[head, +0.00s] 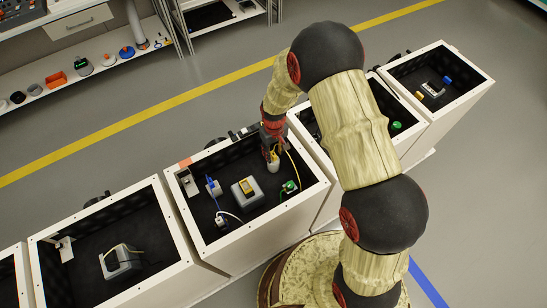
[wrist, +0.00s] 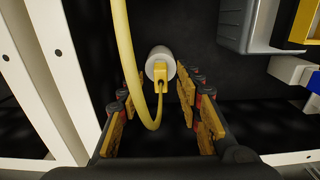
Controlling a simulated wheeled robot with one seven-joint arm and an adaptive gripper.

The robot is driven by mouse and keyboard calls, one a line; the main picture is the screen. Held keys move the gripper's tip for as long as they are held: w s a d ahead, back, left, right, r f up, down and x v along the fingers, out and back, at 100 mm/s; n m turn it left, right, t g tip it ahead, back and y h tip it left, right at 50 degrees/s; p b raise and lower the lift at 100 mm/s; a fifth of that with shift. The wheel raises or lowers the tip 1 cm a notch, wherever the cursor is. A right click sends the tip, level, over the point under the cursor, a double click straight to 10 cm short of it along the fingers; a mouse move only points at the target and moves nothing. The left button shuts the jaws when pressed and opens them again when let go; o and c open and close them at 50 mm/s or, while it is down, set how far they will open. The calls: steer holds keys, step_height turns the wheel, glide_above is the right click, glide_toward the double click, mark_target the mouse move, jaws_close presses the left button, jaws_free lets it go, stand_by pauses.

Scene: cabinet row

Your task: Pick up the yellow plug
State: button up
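The yellow plug (wrist: 160,74) sits at the end of a white cylindrical piece (wrist: 160,57) in the wrist view. A thick yellow cable (wrist: 121,50) loops from it past its left side. My gripper (wrist: 157,88) is open, with one finger on each side of the plug and dark gaps between. I cannot tell whether a finger touches it. In the head view my gripper (head: 272,141) reaches into the open white cabinet, just above the white piece (head: 273,164). The plug itself is mostly hidden there by the gripper.
The same cabinet holds a grey box with a yellow top (head: 246,190), a blue connector (head: 213,187), a white plug (head: 221,220) and a green part (head: 290,186). The cabinet's white wall (wrist: 62,75) stands close on the left in the wrist view. More open cabinets stand either side.

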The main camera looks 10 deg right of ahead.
mark_target(274, 155)
step_height(274, 155, down, 3)
steer(key=shift+b, duration=0.3)
steer(key=c, duration=0.4)
jaws_close()
